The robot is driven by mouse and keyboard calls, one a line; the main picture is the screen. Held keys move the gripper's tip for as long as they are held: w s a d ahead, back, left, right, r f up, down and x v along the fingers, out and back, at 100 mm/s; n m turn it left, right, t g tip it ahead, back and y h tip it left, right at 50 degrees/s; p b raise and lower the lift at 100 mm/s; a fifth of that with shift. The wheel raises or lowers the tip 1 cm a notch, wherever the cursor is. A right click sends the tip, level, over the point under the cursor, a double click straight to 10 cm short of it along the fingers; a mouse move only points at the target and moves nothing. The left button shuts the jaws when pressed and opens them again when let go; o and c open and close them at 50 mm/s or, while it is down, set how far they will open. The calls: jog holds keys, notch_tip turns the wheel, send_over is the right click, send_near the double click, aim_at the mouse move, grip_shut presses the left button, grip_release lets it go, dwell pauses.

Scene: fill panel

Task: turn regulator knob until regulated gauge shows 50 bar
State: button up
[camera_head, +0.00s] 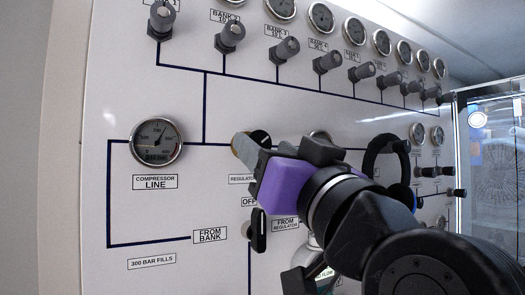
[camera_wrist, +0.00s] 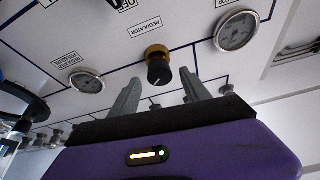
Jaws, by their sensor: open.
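The regulator knob (camera_wrist: 158,70) is black on a brass-coloured collar, below the REGULATOR label in the wrist view. In the head view the knob (camera_head: 260,137) is partly hidden by my gripper (camera_head: 243,148). My gripper (camera_wrist: 160,80) is open, with its two grey fingers pointing at the panel, one on each side of the knob in the wrist view. A gauge (camera_head: 320,136) is mostly hidden behind my gripper in the head view.
The compressor line gauge (camera_head: 156,141) is left of my gripper. A black lever (camera_head: 258,230) sits below it by the OFF label. A row of bank valves (camera_head: 285,49) and gauges runs above. A black hose loop (camera_head: 385,165) hangs to the right, near a glass-fronted cabinet (camera_head: 490,150).

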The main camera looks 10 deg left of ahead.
jog(key=b+v, duration=0.1)
jog(key=v, duration=0.4)
jog(key=shift+s+d+f+b, duration=0.15)
jog(key=shift+s+b, duration=0.05)
jog(key=shift+b, duration=0.1)
dwell(2.0)
notch_tip(320, 180, up, 4)
jog(key=s+d+m+t, duration=0.1)
jog(key=s+d+t, duration=0.1)
jog(key=t, duration=0.1)
jog(key=s+d+f+h+b, duration=0.1)
jog(key=s+d+f+h, duration=0.15)
jog(key=f, duration=1.05)
jog(key=s+d+f+m+h, duration=0.15)
jog(key=d+f, duration=0.25)
jog(key=f, duration=0.9)
jog(key=s+d+f+n+h+b, duration=0.15)
jog(key=d+f, duration=0.25)
jog(key=f, duration=0.8)
jog(key=s+d+f+m+g+h+b, duration=0.1)
jog(key=s+d+f+m+g+h, duration=0.1)
jog(key=s+f, duration=1.1)
jog(key=s+d+f+m+g+h, duration=0.1)
jog(key=s+d+f+g+h, duration=0.3)
jog(key=s+f, duration=0.8)
jog(key=shift+s+d+f+m+g+b, duration=0.4)
jog(key=shift+d+g, duration=0.3)
jog(key=shift+d, duration=0.4)
